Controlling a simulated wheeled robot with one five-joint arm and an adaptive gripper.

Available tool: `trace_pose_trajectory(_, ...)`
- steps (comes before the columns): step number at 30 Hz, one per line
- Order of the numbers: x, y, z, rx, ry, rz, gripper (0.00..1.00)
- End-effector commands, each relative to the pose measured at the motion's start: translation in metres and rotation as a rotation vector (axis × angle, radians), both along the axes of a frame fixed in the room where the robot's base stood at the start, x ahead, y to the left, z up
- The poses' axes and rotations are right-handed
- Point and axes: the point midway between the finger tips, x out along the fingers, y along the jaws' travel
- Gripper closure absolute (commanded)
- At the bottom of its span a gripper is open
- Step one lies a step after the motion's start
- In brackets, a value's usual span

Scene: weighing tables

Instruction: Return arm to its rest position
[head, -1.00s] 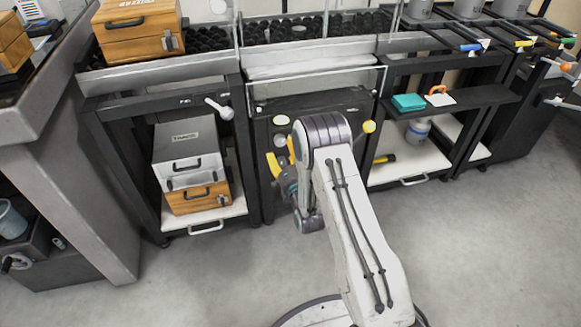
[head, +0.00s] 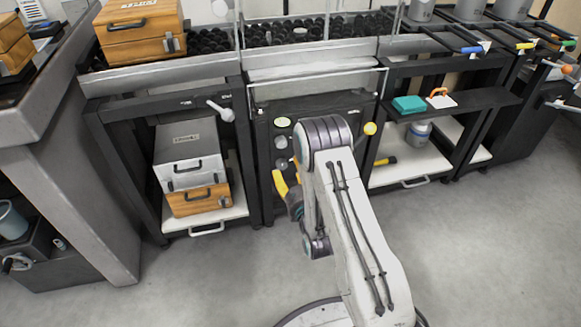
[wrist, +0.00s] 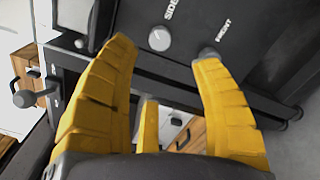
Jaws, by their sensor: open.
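My gripper (wrist: 168,75) shows in the wrist view with its yellow ribbed fingers spread apart and nothing between them. Its fingers point at a dark cabinet front with a round pale knob (wrist: 160,39) and white lettering. In the head view my arm is bent over in front of the middle table, and a yellow finger of my gripper (head: 281,184) shows at the left of the arm.
A grey case (head: 188,152) lies on a wooden case (head: 198,200) on the left table's low shelf. A teal block (head: 408,104) rests on the right table's dark shelf (head: 455,111). A grey counter (head: 75,165) stands at the left. The floor in front (head: 480,240) is clear.

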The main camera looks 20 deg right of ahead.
Motion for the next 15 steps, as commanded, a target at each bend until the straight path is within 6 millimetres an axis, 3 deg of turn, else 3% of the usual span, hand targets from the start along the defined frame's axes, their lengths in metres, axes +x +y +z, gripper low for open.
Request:
trace_pose_trajectory(8, 0.001, 0.0, 0.006, 0.01, 0.005, 0.0, 0.41)
trace_pose_trajectory(11, 0.005, 0.0, 0.023, 0.052, 0.026, -0.001, 0.41)
trace_pose_trajectory(15, 0.013, 0.0, 0.068, 0.18, 0.095, -0.009, 0.41)
